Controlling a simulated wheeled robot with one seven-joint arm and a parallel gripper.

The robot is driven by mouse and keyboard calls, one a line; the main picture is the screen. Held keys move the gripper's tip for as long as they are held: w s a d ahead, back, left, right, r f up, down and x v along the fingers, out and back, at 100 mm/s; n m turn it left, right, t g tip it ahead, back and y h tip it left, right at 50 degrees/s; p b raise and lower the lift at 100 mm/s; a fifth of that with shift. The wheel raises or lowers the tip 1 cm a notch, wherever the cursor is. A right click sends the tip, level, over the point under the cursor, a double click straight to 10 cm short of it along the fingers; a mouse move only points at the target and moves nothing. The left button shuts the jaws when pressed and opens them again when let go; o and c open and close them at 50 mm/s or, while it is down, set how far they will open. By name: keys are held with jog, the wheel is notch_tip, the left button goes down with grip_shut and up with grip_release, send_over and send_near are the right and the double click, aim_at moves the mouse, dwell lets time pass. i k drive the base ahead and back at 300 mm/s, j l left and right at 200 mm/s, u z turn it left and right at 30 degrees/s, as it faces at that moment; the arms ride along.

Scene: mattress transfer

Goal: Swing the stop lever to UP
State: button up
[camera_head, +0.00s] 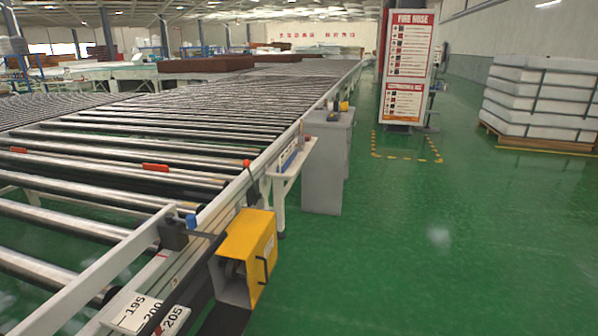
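A short dark lever with a red knob (248,165) stands at the near right edge of the roller conveyor, just behind a yellow box. It looks roughly upright, and its foot is partly hidden by the box. No UP or DOWN marking can be read, so I cannot be sure that this is the stop lever. A pale flat bar (98,272) lies across the near rollers, ending at a dark grey clamp (174,232) with a blue knob (191,221). My gripper is not in view.
A grey cabinet (325,170) stands beyond. Green floor (430,250) is clear to the right, up to a sign and stacked white blocks (540,98).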

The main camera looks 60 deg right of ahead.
aim_at(245, 163)
jog(key=z, duration=1.1)
jog(key=i+l+z, duration=0.1)
jog(key=i, duration=0.75)
jog(key=i+l+z, duration=0.1)
jog(key=i+l, duration=0.15)
jog(key=i, duration=0.65)
